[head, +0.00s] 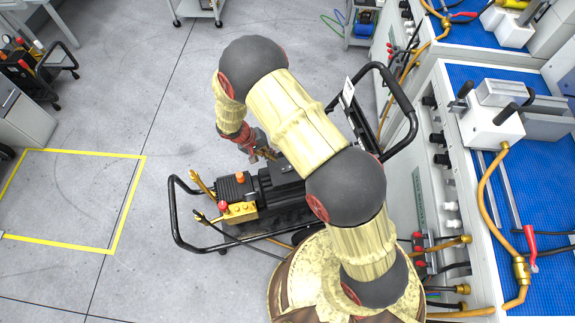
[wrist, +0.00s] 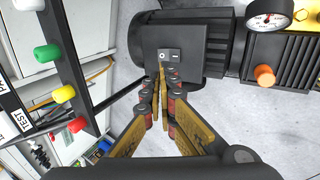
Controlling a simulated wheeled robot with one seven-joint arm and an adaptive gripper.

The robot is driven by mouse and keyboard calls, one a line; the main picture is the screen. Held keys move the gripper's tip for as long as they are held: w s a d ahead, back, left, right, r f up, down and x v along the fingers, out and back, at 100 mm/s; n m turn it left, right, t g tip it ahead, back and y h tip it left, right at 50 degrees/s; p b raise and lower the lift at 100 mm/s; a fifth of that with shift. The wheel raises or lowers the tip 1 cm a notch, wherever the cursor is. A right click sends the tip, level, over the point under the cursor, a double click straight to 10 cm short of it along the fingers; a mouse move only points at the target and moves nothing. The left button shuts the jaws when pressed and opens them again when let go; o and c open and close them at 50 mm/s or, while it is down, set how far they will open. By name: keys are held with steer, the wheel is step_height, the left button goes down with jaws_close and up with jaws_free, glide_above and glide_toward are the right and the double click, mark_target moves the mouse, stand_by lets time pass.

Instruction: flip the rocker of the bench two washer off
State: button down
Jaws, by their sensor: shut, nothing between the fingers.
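The washer is a black motor (head: 280,183) with a yellow pump head (head: 240,211) on a black tube-framed cart. In the wrist view its motor housing (wrist: 205,40) fills the top middle. A small grey rocker (wrist: 169,55) sits on the dark switch box, its left half marked O and its right half marked with a bar. My gripper (wrist: 163,68) is shut and empty, its tips right at the rocker's lower left edge by the O half. I cannot tell whether they touch. In the head view my gripper (head: 262,154) is above the motor's far side, and my arm hides part of the washer.
A panel with green, yellow and red knobs (wrist: 65,94) is left in the wrist view. A pressure gauge (wrist: 270,16) and orange knob (wrist: 264,75) are right. Blue-topped benches (head: 545,210) line the right side. A yellow floor square (head: 70,200) on the left is clear.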

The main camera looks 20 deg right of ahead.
steer(key=b+x, duration=0.5)
steer(key=x, duration=0.9)
steer(key=shift+s+d+f+y+p, duration=0.1)
steer(key=shift+s+d+y+p, duration=0.2)
steer(key=shift+y+p, duration=0.6)
steer(key=shift+w+d+f+p, duration=0.1)
steer(key=shift+d+p, duration=0.05)
steer(key=shift+p, duration=0.3)
steer(key=shift+f+y, duration=0.2)
steer(key=shift+y, duration=0.1)
steer(key=shift+w+a, duration=0.1)
steer(key=shift+a, duration=0.15)
